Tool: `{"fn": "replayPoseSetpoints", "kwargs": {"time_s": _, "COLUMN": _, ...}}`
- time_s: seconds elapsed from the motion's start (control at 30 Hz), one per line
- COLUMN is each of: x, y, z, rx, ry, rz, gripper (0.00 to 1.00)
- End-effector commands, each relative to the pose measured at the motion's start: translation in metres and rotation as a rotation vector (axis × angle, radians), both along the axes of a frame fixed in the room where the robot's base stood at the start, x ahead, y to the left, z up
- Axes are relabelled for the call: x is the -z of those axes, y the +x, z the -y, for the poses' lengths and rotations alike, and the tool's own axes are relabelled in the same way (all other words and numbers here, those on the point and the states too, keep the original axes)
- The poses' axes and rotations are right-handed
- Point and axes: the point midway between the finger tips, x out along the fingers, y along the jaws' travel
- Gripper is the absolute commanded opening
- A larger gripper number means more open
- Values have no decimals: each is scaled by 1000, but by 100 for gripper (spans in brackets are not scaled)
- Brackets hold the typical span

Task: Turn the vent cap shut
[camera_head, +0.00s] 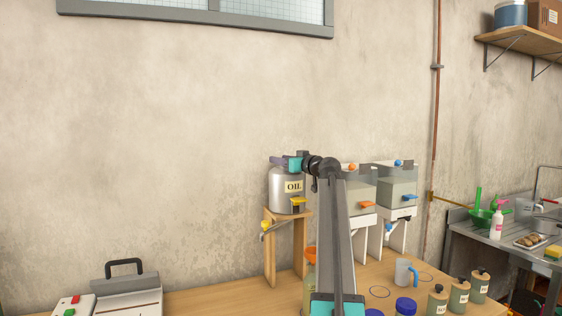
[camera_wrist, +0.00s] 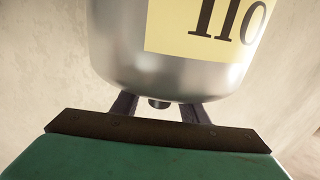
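The metal tank labelled OIL (camera_head: 286,198) stands upright on a wooden stand; in the wrist view the tank (camera_wrist: 170,72) fills the upper middle with its label upside down. A small dark knob (camera_wrist: 159,103), which looks like the vent cap, shows at the tank's end near my gripper. In the head view my gripper (camera_head: 277,159) is at the top of this tank and hides the cap. In the wrist view the dark fingers of my gripper (camera_wrist: 160,108) stand apart on either side of the knob, with gaps to it. Their tips are hidden behind the tank's edge.
Jars and a mug (camera_head: 403,272) are on the bench.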

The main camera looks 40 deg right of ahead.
Motion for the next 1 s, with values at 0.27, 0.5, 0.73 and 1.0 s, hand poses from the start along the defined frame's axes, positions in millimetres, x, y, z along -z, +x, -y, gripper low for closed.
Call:
{"fn": "replayPoseSetpoints", "kwargs": {"time_s": 0.27, "x": 2, "y": -33, "z": -4, "rx": 2, "ry": -1, "rz": 1, "gripper": 40}}
{"fn": "replayPoseSetpoints", "kwargs": {"time_s": 0.5, "x": 2, "y": -71, "z": -9, "rx": 2, "ry": -1, "rz": 1, "gripper": 40}}
{"fn": "replayPoseSetpoints", "kwargs": {"time_s": 0.73, "x": 2, "y": -106, "z": -12, "rx": 1, "ry": 1, "rz": 1, "gripper": 40}}
{"fn": "replayPoseSetpoints", "kwargs": {"time_s": 1.0, "x": 0, "y": -130, "z": -15, "rx": 0, "ry": 0, "rz": 1, "gripper": 40}}
